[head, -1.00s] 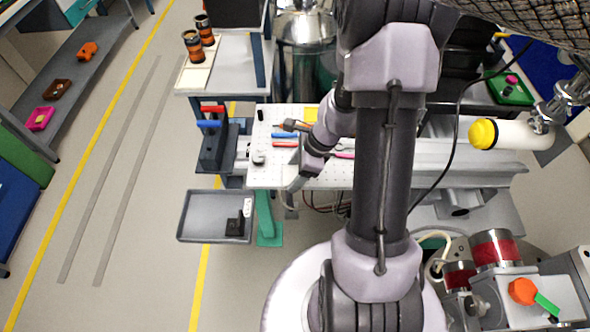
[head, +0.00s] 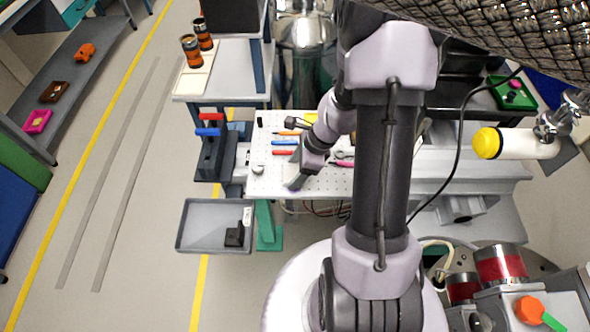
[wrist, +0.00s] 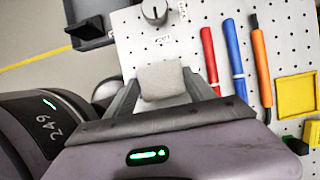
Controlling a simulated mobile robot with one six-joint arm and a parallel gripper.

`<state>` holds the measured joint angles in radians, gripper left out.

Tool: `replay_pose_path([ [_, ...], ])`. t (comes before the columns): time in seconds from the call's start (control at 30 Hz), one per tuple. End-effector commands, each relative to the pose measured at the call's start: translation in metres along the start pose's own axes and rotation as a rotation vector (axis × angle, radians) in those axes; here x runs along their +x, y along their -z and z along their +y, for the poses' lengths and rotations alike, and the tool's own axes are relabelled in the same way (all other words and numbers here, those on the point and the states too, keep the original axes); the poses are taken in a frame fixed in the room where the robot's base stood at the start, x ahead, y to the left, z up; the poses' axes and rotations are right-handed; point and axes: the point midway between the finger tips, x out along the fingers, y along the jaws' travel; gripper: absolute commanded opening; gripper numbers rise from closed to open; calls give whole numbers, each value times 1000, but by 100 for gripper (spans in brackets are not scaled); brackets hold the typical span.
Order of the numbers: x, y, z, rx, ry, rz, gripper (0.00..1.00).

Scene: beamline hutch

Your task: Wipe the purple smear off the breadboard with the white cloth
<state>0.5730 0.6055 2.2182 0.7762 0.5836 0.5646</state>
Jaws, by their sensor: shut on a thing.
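The white cloth (wrist: 162,80) is a pale folded pad between the two fingers of my gripper (wrist: 163,92) in the wrist view. The gripper is shut on it. The perforated white breadboard (head: 266,183) lies under the gripper, which is over its front left part in the head view; the board also fills much of the wrist view (wrist: 190,30). I cannot tell whether the cloth touches the board. I cannot make out the purple smear in either view; my gripper and arm cover part of the board.
On the board are a round knob (wrist: 154,10), a red tool (wrist: 209,55), a blue tool (wrist: 234,55), an orange tool (wrist: 261,60) and a yellow square tray (wrist: 296,95). A grey tray (head: 205,225) with a black block sits beyond the board's front left corner.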

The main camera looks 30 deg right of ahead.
Motion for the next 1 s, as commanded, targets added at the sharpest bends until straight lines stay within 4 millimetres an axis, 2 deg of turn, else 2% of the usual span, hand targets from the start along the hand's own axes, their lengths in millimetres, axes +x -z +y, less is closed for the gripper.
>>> replay_pose_path([
  [0.13, -11, -4, -4, -4, 3, 1, 18],
  [0.2, -25, -9, -4, -6, 4, 3, 18],
  [0.7, -66, -26, -7, -16, -2, 3, 18],
  [0.83, -75, -29, -8, -18, -3, 3, 18],
  [1.0, -77, -30, -8, -19, -4, 3, 18],
])
